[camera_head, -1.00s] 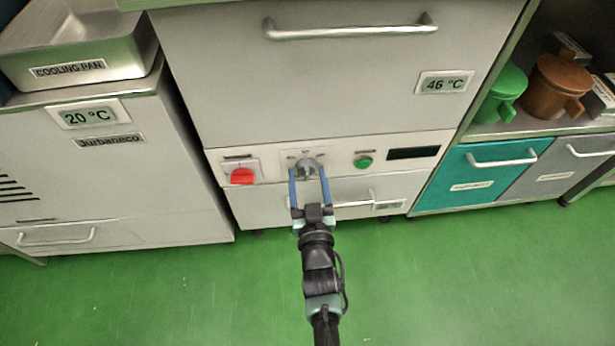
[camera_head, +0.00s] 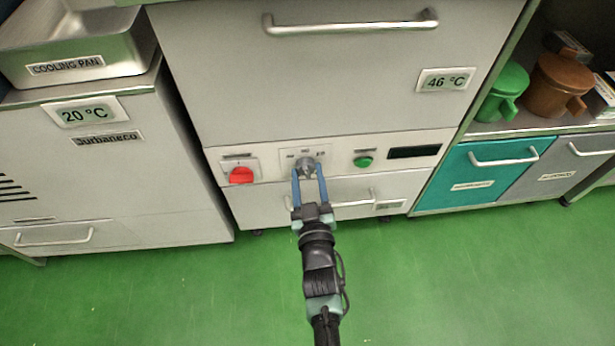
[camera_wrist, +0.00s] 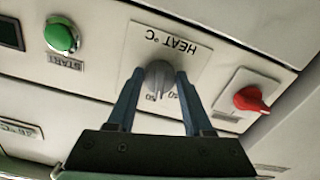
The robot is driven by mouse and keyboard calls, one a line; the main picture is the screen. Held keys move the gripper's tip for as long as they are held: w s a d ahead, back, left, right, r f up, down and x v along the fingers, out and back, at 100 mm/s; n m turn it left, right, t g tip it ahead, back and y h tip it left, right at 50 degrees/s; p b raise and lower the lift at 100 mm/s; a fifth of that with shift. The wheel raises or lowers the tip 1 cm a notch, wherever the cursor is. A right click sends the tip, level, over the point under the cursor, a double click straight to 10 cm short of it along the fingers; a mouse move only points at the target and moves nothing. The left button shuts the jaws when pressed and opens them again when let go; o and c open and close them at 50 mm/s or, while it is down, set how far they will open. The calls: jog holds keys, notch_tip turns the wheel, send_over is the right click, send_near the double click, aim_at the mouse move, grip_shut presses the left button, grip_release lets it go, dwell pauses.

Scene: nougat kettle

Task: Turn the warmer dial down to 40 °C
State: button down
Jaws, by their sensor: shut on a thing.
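The grey warmer dial (camera_head: 306,163) is on the white control strip of the large grey cabinet. In the wrist view, where its plate reads upside down as "HEAT °C", the dial (camera_wrist: 160,72) has a ridged grip and "50" marks near it. My gripper (camera_head: 308,171) reaches it from below and in front, its two blue fingers shut on the dial from both sides. In the wrist view my gripper (camera_wrist: 160,79) has one finger against each side of the dial. The dial's exact pointer setting is too small to tell. A display (camera_head: 446,82) above reads 46 °C.
A red knob (camera_head: 241,175) is left of the dial. A green START button (camera_head: 363,162) and a dark display (camera_head: 414,152) are to its right. A drawer handle (camera_head: 352,200) lies just below, close to my fingers. The green floor in front is clear.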

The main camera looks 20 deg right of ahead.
jog(key=n+b, duration=0.1)
jog(key=n, duration=0.4)
jog(key=shift+b, duration=0.35)
jog(key=shift+d+n+b, duration=0.1)
jog(key=shift+n+b, duration=0.25)
jog(key=shift+n, duration=0.75)
jog(key=shift+r, duration=0.1)
jog(key=shift+c, duration=1.6)
grip_release()
